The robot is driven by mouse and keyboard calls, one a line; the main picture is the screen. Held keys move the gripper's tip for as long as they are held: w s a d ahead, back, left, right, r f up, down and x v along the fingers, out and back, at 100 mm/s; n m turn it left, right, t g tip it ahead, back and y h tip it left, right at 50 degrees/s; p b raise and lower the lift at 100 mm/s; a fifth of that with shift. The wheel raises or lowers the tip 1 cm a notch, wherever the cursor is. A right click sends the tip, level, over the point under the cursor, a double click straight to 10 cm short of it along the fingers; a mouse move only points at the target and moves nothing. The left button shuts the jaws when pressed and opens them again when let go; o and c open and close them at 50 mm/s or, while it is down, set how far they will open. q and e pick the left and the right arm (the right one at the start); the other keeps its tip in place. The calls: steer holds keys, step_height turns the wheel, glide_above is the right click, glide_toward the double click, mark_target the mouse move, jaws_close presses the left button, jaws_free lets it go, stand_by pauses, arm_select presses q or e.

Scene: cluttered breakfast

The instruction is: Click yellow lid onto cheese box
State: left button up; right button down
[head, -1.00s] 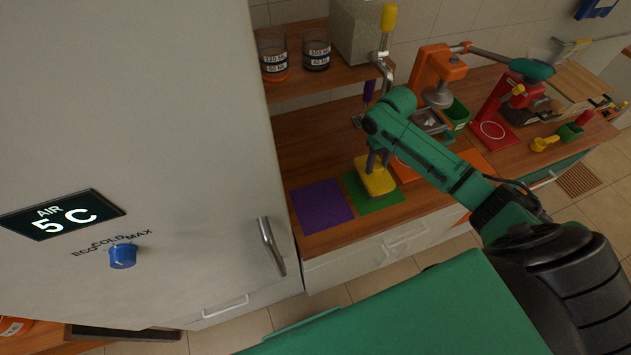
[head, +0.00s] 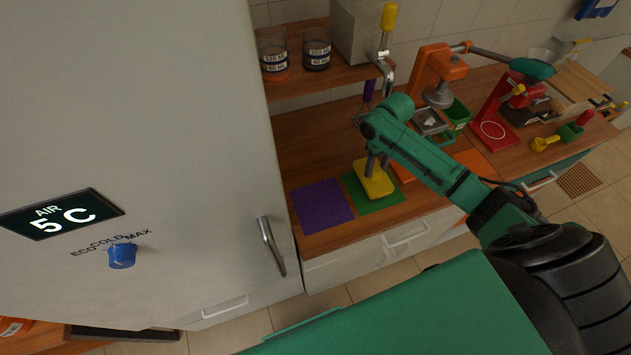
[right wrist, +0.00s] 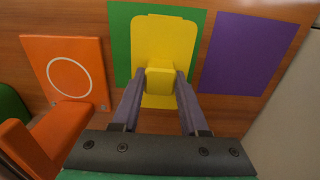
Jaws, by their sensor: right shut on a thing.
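The yellow lid (head: 372,183) is a flat plate with a raised block-shaped grip, over the green mat (head: 389,201). I cannot make out a separate cheese box; whatever is under the lid is hidden. My left gripper is not in view.
A purple mat (head: 322,205) lies left of the green mat, bare. An orange board with a white ring (right wrist: 66,55) lies on the other side. A large grey fridge (head: 140,150) fills the left. A shelf (head: 330,78) with two jars stands behind.

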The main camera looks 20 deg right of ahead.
mark_target(376, 169)
steer(key=shift+f, duration=0.2)
steer(key=shift+c, duration=1.7)
jaws_free()
step_height(376, 169, up, 14)
steer(key=b, duration=0.2)
steer(key=shift+r, duration=0.25)
